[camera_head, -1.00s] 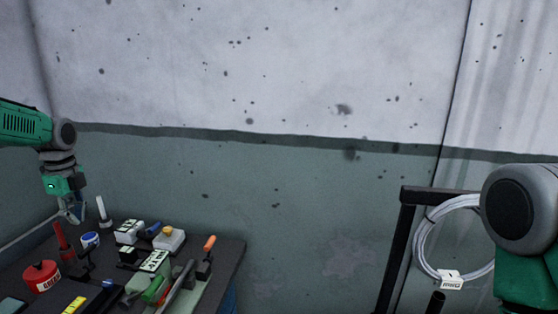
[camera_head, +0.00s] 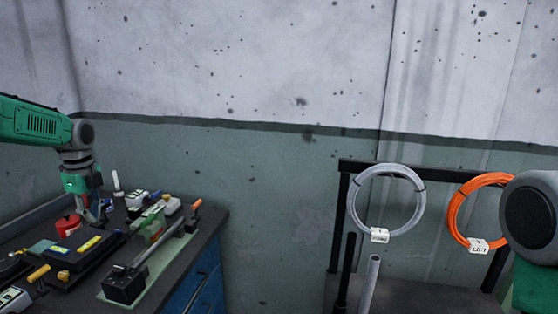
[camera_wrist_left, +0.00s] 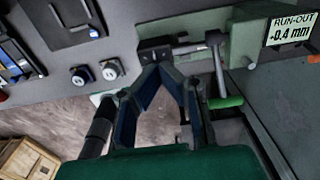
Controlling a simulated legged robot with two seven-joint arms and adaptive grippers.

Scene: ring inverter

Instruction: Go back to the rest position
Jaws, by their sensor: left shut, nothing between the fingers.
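My left gripper (camera_head: 98,215) hangs fingers down at the left of the head view, over the dark workbench (camera_head: 215,222). Its fingers also show in the wrist view (camera_wrist_left: 165,75), where their tips come together with nothing between them. The right arm's grey and green joint (camera_head: 535,212) shows at the right edge of the head view. The right gripper itself is out of the picture.
The bench holds a red tin (camera_head: 68,225), a long grey fixture (camera_head: 160,250) and several small tools. To the right, a black rack (camera_head: 345,195) carries a white cable coil (camera_head: 356,212) and an orange coil (camera_head: 455,212). A wooden crate (camera_wrist_left: 28,160) stands on the floor.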

